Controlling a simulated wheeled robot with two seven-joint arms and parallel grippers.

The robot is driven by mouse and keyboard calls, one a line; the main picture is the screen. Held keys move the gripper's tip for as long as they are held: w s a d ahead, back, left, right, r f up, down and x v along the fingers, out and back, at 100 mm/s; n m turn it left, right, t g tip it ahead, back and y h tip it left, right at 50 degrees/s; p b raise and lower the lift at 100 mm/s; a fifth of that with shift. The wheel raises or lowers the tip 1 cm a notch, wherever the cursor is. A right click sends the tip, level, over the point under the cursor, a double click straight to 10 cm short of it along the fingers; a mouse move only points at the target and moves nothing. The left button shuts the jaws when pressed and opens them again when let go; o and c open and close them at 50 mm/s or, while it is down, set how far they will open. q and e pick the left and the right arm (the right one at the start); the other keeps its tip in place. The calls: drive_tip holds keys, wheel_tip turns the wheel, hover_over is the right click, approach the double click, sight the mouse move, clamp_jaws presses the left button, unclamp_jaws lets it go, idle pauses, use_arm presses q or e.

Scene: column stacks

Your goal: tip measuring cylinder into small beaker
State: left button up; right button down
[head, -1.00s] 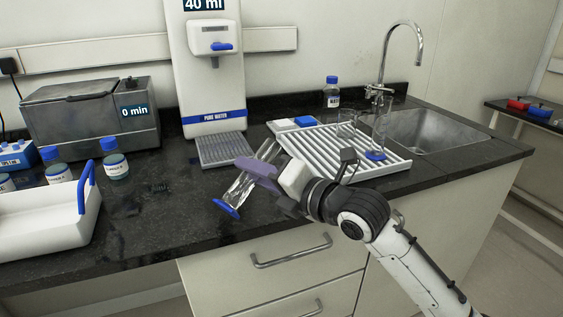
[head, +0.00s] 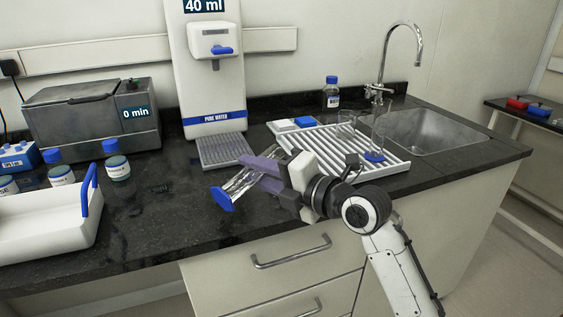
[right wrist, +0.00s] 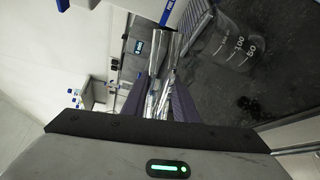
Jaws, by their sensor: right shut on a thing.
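My right gripper (head: 262,171) is shut on a clear glass measuring cylinder with a blue foot (head: 222,199). I cannot pick the beaker out clearly in the head view. My left gripper is not in view.
A water dispenser (head: 213,85) reading 40 ml stands behind, with a grey drip tray (head: 224,150). A white drying rack (head: 350,150) holds glassware beside the sink (head: 440,130). A white carrier (head: 48,222) and several blue-capped bottles (head: 118,168) stand at left.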

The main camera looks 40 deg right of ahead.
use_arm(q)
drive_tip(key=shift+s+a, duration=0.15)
use_arm(e)
drive_tip(key=shift+r, duration=0.2)
use_arm(q)
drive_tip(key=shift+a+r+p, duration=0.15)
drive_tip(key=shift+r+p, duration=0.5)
drive_tip(key=shift+p, duration=0.25)
use_arm(e)
drive_tip(key=shift+d+r+m, duration=0.15)
drive_tip(key=shift+r+m, duration=0.35)
drive_tip(key=shift+m, duration=0.3)
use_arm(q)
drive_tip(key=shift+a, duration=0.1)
use_arm(e)
drive_tip(key=shift+a+r+y, duration=0.15)
drive_tip(key=shift+a+y, duration=0.15)
drive_tip(key=shift+a, duration=0.05)
use_arm(q)
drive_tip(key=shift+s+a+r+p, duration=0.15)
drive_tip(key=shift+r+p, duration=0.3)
drive_tip(key=shift+p, duration=0.45)
use_arm(e)
drive_tip(key=shift+r+m, duration=0.45)
drive_tip(key=shift+m, duration=0.45)
